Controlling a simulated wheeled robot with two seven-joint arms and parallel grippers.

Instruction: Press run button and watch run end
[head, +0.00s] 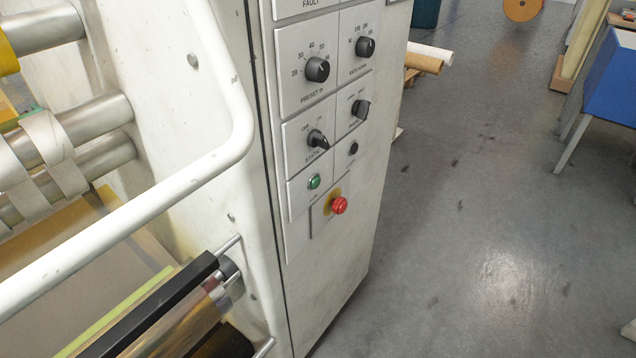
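A light grey control panel (298,136) is on the front of a worn white machine cabinet. A green round button (314,182) sits low on the panel, its label too small to read. A red mushroom button (339,205) on a yellow backing is just below and right of it. Above are black knobs: one on a dial marked PRESET (317,69), another at the upper right (365,46), and two switch knobs, one marked STATIC (317,139). A small black button (353,148) is right of the green one. Neither of my grippers is in view.
A white tubular rail (150,185) crosses the left, in front of metal rollers (95,118). A dark bar (150,305) lies at the lower left. Grey floor (470,230) right of the cabinet is mostly clear. A blue bin (612,80) stands at right; cardboard rolls (424,62) lie behind.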

